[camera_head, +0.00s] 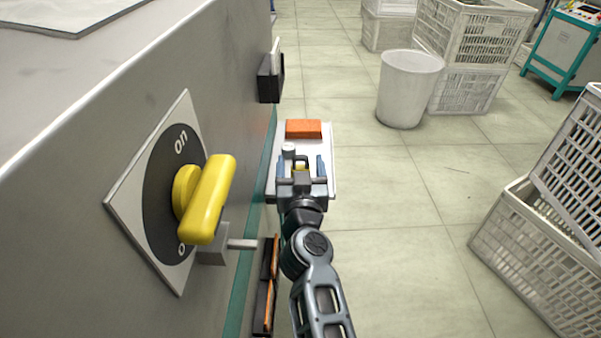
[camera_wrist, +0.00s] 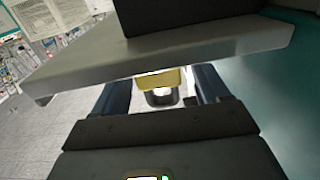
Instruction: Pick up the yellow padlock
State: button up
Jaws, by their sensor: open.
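The yellow padlock (camera_head: 300,161) is small and partly hidden by my gripper in the head view. It sits at the small light-grey shelf (camera_head: 327,140) on the side of the machine. In the wrist view the padlock's yellow body (camera_wrist: 160,79) shows between the fingers, at the shelf edge, with its shackle towards the palm. My gripper (camera_head: 301,160) is open, with one blue finger on each side of the padlock. In the wrist view, gaps show between the padlock and both fingers (camera_wrist: 160,84). Whether the padlock rests on the shelf or hangs there, I cannot tell.
An orange block (camera_head: 303,128) and a small grey cylinder (camera_head: 288,149) are on the shelf near my gripper. The machine's switch plate with a yellow handle (camera_head: 209,200) is to the left. A white bin (camera_head: 409,90) and crates (camera_head: 530,250) stand right; floor between is clear.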

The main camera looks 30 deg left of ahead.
jog(key=shift+c, duration=0.2)
jog(key=c, duration=1.1)
jog(key=shift+c, duration=0.2)
jog(key=shift+r, duration=0.2)
